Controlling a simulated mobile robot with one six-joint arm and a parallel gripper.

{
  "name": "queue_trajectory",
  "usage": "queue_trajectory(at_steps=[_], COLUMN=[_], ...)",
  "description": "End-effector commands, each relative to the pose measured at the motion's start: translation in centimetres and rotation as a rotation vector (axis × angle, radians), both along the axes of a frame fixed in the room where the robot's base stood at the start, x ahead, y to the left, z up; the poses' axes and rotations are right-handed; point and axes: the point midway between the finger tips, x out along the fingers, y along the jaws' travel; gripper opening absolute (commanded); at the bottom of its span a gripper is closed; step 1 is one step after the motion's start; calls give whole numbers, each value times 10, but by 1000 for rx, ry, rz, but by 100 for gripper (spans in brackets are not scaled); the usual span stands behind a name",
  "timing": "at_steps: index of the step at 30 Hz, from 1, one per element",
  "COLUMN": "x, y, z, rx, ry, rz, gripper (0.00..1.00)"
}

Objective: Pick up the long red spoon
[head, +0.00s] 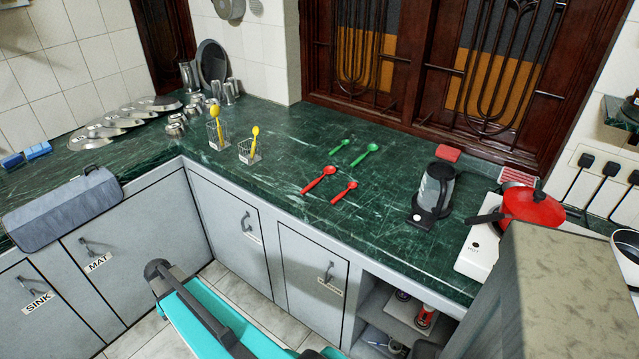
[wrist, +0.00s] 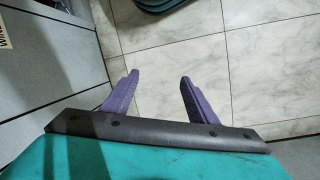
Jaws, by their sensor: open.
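The long red spoon (head: 317,181) lies flat on the green marble counter (head: 270,150), bowl toward the back right and handle toward the front left. A shorter red spoon (head: 344,192) lies just to its right, apart from it. My gripper (wrist: 158,76) is open and empty in the wrist view, its two purple fingers spread above the tiled floor. The spoons do not show in that view. In the head view the teal part of my arm is low in front of the cabinets, away from the spoons, and the fingers cannot be made out.
Two green spoons (head: 364,154) lie behind the red ones. Wire holders with yellow spoons (head: 254,143) stand to the left. A kettle (head: 435,190) and a red pan (head: 533,206) on a hot plate stand to the right. Grey cabinets (head: 310,268) front the counter.

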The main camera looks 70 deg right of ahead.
Motion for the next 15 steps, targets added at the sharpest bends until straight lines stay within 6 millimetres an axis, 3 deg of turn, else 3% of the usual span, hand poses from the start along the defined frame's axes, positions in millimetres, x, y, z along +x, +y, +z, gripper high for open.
queue_trajectory(at_steps=[1, 6, 15], x=[11, 31, 42], y=[-20, -82, -195], z=[6, 39, 108], rx=[-17, -71, -172], ry=[-16, -57, -127], rz=[-40, -168, -400], gripper=[53, 53, 53])
